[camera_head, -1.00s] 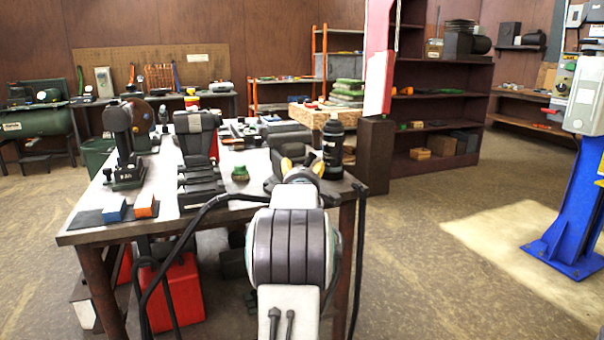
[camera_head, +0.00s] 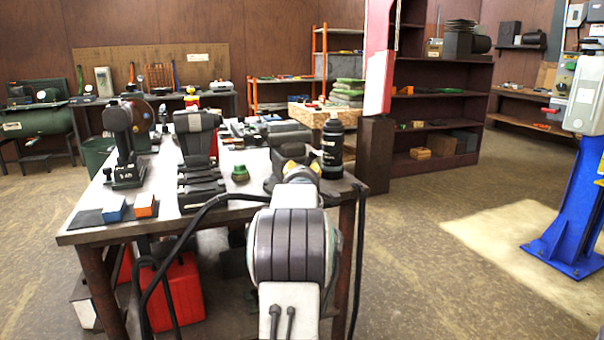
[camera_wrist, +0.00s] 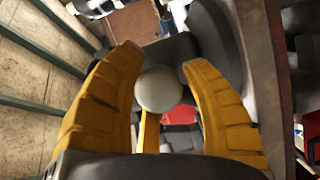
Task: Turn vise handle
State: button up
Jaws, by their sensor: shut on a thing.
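The vise (camera_head: 272,181) is a dark grey body at the front right corner of the workbench, mostly hidden behind my arm in the head view. In the wrist view, a pale grey round knob (camera_wrist: 159,89), apparently the end of the vise handle, sits between the yellow fingers of my gripper (camera_wrist: 157,72). In the head view my gripper (camera_head: 302,165) shows only as small yellow patches. The handle's bar is hidden there.
The workbench (camera_head: 215,205) has a metal top. A black bottle (camera_head: 332,150) stands close to the right of my gripper. A green-topped object (camera_head: 240,173) and dark tools lie to the left. Red containers (camera_head: 172,290) stand below. Open floor lies to the right.

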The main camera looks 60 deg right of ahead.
jog(key=c, duration=0.4)
jog(key=shift+f+m+b, duration=0.1)
jog(key=shift+m+b, duration=0.3)
jog(key=shift+b, duration=0.5)
jog(key=shift+m, duration=0.3)
jog(key=o, duration=1.3)
jog(key=shift+a, duration=0.1)
jog(key=shift+o, duration=0.2)
jog(key=shift+a, duration=0.1)
jog(key=v, duration=1.1)
jog(key=shift+a+r, duration=0.3)
jog(key=shift+r, duration=0.1)
